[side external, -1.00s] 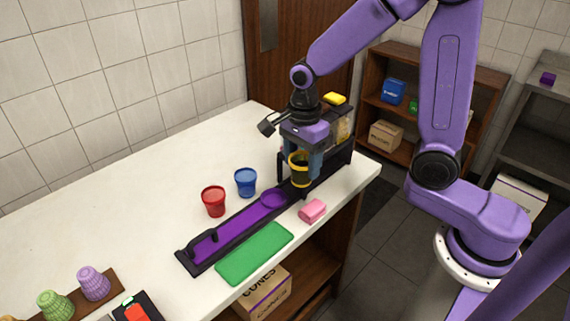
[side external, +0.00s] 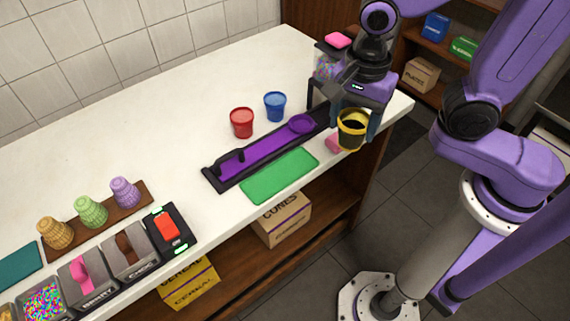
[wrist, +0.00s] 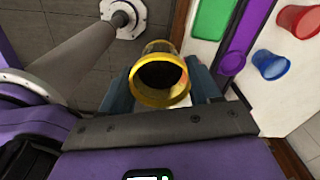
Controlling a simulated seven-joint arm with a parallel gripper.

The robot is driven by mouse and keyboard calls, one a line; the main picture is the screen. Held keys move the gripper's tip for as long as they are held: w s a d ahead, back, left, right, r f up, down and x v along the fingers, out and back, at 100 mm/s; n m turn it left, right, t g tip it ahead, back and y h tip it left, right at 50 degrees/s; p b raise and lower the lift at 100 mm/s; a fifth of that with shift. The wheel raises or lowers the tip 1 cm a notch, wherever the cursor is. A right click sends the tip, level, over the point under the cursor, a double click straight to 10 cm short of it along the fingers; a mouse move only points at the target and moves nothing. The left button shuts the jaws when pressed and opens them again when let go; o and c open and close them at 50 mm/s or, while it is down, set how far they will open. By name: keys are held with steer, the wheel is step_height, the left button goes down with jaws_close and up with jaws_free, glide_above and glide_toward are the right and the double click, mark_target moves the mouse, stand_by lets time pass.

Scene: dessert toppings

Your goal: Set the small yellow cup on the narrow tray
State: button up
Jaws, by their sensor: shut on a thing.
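The small yellow cup (side external: 352,136) is held in the air near the counter's front right edge; its inside looks dark. My gripper (wrist: 160,88) is shut on it, with one blue-grey finger on each side; the yellow cup (wrist: 160,98) also shows in the wrist view. A green flat, narrow rectangular tray (side external: 280,176) lies along the front edge, to the left of the cup, and looks empty. I cannot tell which one is the named tray.
A red cup (side external: 242,123) and a blue cup (side external: 275,106) stand behind the track. A sprinkle dispenser (side external: 327,66) stands behind my gripper. Topping bins (side external: 92,275) and coloured cones (side external: 90,210) are at left.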

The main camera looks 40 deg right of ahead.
steer(key=shift+s+a+f+n, duration=0.15)
steer(key=shift+s+a+n, duration=0.15)
steer(key=shift+s+a, duration=0.3)
steer(key=shift+w+a+f, duration=0.1)
steer(key=shift+w+a, duration=0.2)
steer(key=w+a+f, duration=0.2)
steer(key=w+f, duration=0.1)
steer(key=w+a+f, duration=0.2)
steer(key=w+f, duration=0.1)
steer(key=w, duration=0.1)
steer(key=w+a+f, duration=0.2)
steer(key=w+f, duration=0.1)
steer(key=w, duration=0.1)
steer(key=shift+a+f, duration=0.15)
steer(key=shift+a, duration=0.25)
steer(key=shift+w+f, duration=0.1)
steer(key=shift+f, duration=1.6)
steer(key=shift+f, duration=0.15)
steer(key=o, duration=1.2)
steer(key=shift+a, duration=0.1)
steer(key=shift+c, duration=0.2)
